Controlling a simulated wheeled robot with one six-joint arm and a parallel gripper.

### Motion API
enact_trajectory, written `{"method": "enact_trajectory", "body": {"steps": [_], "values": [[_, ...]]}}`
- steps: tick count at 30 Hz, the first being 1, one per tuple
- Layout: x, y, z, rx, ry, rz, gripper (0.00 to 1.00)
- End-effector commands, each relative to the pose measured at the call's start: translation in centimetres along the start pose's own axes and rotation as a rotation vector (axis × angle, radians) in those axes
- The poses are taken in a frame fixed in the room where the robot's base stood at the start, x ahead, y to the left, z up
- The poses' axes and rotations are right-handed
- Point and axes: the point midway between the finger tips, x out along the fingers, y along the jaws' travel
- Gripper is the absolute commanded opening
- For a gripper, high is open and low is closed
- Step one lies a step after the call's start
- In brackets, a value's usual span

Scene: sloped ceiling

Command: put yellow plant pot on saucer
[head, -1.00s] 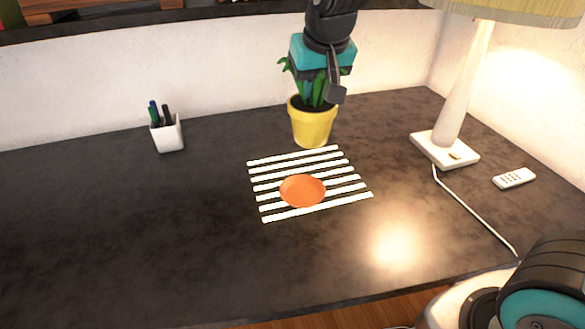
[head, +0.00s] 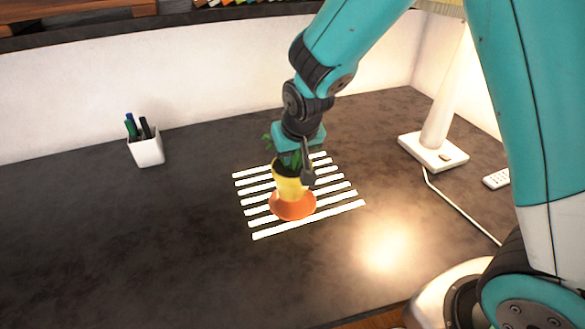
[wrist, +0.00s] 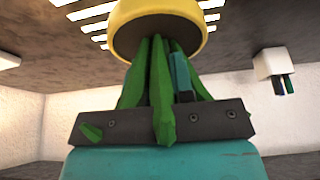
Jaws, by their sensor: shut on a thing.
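The yellow plant pot (head: 289,187) with its green plant is upright over the orange saucer (head: 293,212). I cannot tell whether its base touches the saucer. My gripper (head: 305,172) points down from above and is shut on the plant pot. In the wrist view the pot's yellow rim (wrist: 197,45) and dark soil show at the top, with green leaves reaching towards my gripper (wrist: 181,78). The saucer is hidden there, and the exact grip is partly covered by leaves.
The saucer lies on a white striped mat (head: 258,234) on the dark desk (head: 130,240). A white pen cup (head: 147,150) stands at the back left. A lamp (head: 433,152) with a cord and a white remote (head: 496,179) are at the right. The desk's left side is clear.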

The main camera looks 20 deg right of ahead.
Motion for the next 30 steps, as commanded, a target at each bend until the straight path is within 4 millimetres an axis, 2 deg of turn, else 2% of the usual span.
{"method": "enact_trajectory", "body": {"steps": [5, 12, 24, 25, 27, 30], "values": [[1.2, 0.0, 0.5, 0.0, 0.001, 0.0, 0.0], [4.0, 0.0, 1.6, -0.001, 0.001, 0.0, 0.0], [4.5, 0.0, 1.8, 0.0, 0.003, -0.001, 0.0], [4.4, 0.0, 1.8, -0.001, 0.001, -0.001, 0.29], [4.4, 0.0, 1.8, -0.001, 0.001, -0.001, 0.45], [4.4, 0.0, 1.8, -0.001, 0.001, 0.0, 0.48]]}}
